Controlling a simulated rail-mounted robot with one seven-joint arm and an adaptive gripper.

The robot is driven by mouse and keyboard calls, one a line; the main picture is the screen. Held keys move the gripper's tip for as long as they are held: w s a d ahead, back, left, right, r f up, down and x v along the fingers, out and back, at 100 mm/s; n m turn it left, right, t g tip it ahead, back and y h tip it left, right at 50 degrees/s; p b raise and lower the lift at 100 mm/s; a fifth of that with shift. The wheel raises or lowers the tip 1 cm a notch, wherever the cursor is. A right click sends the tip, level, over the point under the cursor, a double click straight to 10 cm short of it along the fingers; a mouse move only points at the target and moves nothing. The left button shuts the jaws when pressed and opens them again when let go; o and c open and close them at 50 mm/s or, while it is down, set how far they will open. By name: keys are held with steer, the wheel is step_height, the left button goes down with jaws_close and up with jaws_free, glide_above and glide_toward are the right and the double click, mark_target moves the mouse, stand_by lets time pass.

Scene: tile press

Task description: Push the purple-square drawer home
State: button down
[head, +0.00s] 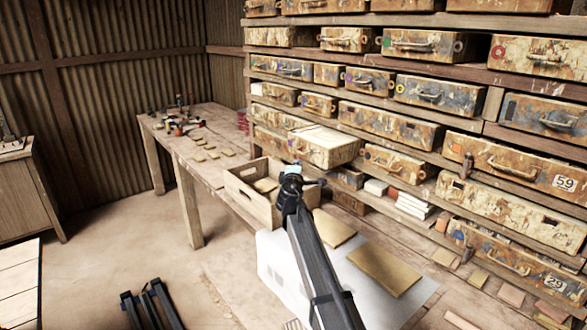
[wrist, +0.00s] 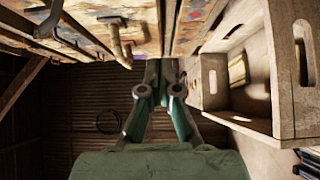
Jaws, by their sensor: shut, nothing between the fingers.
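One worn, paint-stained drawer (head: 325,147) juts out of the shelf wall in the head view, with its pale top showing. I cannot make out a purple square on it, so I cannot tell for sure that it is the named drawer. My gripper (head: 291,172) is just in front of and below this drawer's left end, over the wooden crate. In the wrist view my gripper (wrist: 160,66) is shut and empty, its green fingers together. Stained drawer fronts (wrist: 112,25) with a handle run along the top there; whether the fingertips touch one is unclear.
The open wooden crate (head: 245,192) stands beside my gripper and also shows at the right of the wrist view (wrist: 285,128). A workbench (head: 160,135) with tan tiles and tools is to the left. Flat tan boards (head: 385,270) lie at the front right.

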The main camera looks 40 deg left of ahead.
steer(key=shift+w+d+p, duration=0.2)
steer(key=shift+w, duration=0.55)
steer(key=shift+w+d+p, duration=0.15)
steer(key=shift+w+d, duration=0.05)
steer(key=shift+w, duration=0.5)
